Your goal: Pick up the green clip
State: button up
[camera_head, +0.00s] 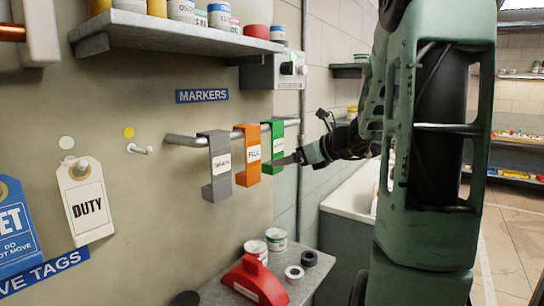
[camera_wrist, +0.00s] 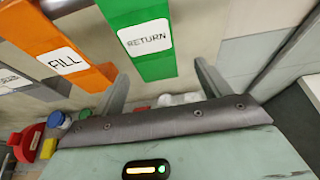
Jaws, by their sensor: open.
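The green clip (camera_head: 278,133) hangs on a wall rail, at the right end of a row of three clips. It fills the upper middle of the wrist view (camera_wrist: 155,67), with a white label reading "RETURN". My gripper (camera_head: 284,160) is at the green clip's front, coming from the right. In the wrist view my gripper's fingers (camera_wrist: 160,72) are apart, one on each side of the clip's near end. I cannot tell whether either finger touches it.
The rail (camera_head: 184,140) carries all three. Below, a small shelf (camera_head: 313,270) holds a red object (camera_head: 256,281), cans and tape rolls. A control box (camera_head: 261,74) is above.

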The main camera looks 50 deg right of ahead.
jog(key=shift+a+p+x, duration=0.2)
jog(key=shift+p+x, duration=0.65)
jog(key=shift+x, duration=2.2)
jog(key=c, duration=1.1)
